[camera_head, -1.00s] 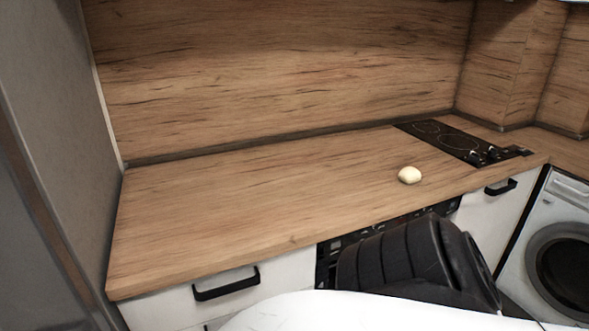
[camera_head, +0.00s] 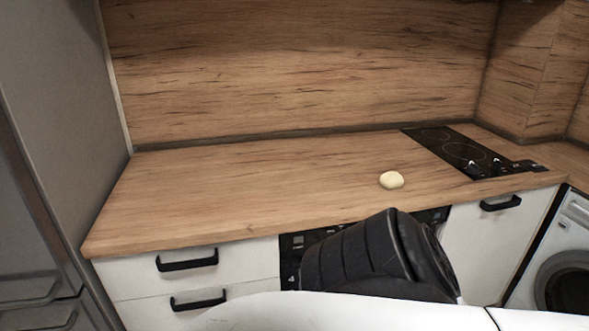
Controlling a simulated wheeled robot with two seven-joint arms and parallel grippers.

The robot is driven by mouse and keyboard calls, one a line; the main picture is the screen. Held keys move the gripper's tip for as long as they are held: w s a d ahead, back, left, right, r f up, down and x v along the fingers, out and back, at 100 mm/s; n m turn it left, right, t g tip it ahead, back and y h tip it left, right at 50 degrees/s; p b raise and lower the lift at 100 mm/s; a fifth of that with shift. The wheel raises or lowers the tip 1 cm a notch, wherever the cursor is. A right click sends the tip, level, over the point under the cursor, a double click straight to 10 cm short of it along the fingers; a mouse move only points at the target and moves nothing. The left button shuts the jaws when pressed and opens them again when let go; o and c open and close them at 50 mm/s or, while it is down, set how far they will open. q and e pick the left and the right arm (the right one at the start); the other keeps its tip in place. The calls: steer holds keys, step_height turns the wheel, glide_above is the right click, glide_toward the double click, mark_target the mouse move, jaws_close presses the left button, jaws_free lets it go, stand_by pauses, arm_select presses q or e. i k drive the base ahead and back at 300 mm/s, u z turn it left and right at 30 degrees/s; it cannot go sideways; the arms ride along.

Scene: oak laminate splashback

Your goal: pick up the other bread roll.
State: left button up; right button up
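One pale bread roll (camera_head: 391,180) lies on the wooden worktop (camera_head: 240,190), near its front edge and left of the hob. No second roll shows. A dark, ribbed part of my own body and a white part of it fill the bottom middle of the view, below and in front of the roll. Neither of my grippers is in view, and nothing touches the roll.
A black hob (camera_head: 468,152) is set in the worktop at the right. A grey fridge (camera_head: 50,130) stands at the left edge. A washing machine (camera_head: 560,250) is at the lower right. Drawers with black handles (camera_head: 187,260) and an oven are below the worktop. Most of the worktop is bare.

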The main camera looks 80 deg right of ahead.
mark_target(391, 179)
steer(key=k, duration=1.3)
steer(key=z, duration=0.3)
